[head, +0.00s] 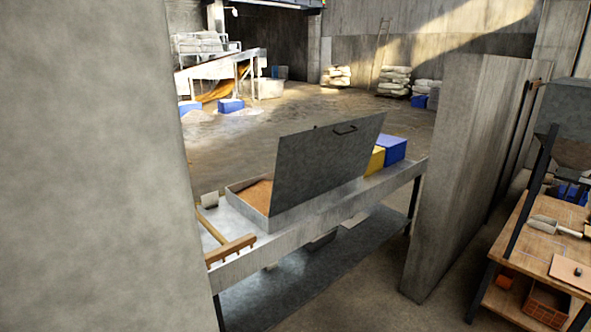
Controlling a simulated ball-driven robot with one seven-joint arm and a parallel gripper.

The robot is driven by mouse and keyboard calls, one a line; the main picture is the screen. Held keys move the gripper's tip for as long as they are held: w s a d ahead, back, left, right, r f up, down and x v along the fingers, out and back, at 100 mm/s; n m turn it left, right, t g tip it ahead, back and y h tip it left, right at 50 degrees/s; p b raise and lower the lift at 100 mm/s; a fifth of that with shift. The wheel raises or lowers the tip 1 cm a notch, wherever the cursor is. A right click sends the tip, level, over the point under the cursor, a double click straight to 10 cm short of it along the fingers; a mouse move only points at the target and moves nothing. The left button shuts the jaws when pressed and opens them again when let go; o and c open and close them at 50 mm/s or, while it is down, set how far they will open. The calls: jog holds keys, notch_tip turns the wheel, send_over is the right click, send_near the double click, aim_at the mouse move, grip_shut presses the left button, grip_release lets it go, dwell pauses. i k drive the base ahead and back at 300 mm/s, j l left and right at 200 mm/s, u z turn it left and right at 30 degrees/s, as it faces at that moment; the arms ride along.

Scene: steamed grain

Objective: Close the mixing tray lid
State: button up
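The mixing tray (249,214) is a shallow metal box on a long grey bench, with orange-brown grain (259,196) in it. Its lid (325,167) is a flat grey panel that stands raised and tilted above the tray, so the tray is open. A dark handle (345,129) sits near the lid's upper edge. The lid hides the right part of the tray. My gripper is not in view.
A wooden rake (231,250) lies at the bench's left end. Yellow (375,160) and blue (393,149) boxes stand right of the lid. Concrete walls rise at left (90,170) and right (462,180). A wooden table (535,240) holds a scoop (553,227). Floor behind the bench is open.

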aim_at(309, 164)
jog(key=i+l+u, duration=0.25)
jog(key=i+l, duration=1.05)
